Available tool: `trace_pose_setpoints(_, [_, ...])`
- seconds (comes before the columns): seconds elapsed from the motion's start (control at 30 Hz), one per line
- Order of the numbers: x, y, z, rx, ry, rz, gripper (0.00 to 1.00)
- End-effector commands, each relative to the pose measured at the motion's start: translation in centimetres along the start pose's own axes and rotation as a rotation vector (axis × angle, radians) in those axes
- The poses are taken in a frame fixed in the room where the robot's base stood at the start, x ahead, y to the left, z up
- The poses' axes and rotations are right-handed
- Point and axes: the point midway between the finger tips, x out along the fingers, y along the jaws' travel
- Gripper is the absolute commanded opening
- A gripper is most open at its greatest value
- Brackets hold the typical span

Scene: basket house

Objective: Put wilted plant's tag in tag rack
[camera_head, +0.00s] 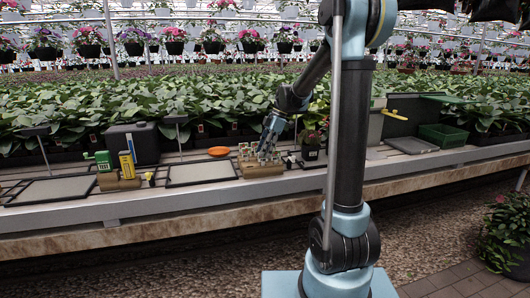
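My gripper (266,153) points down over a light wooden block (248,168) holding several small pale pieces, on the bench behind my arm. The block may be the tag rack, but I cannot tell. The gripper is small and dark here; I cannot tell whether its fingers are open or hold a tag.
A wooden stand (119,183) with a green and a yellow item is at the left, by a dark grey container (132,145). An orange dish (218,151) lies left of the gripper. A green crate (443,135) is at the right. Leafy plants (210,105) crowd behind.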

Motion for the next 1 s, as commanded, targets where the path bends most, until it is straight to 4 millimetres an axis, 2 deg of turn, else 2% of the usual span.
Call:
trace_pose_setpoints(0.17, [-1.6,0.0,0.0,0.001,0.0,0.0,0.28])
trace_pose_setpoints(0.6, [-9.5,0.1,0.1,0.003,0.0,0.0,0.28])
trace_pose_setpoints(0.87, [-11.7,0.0,0.1,0.004,-0.001,0.0,0.28])
trace_pose_setpoints(1.0, [-11.8,-1.5,0.4,0.063,-0.015,0.007,0.28])
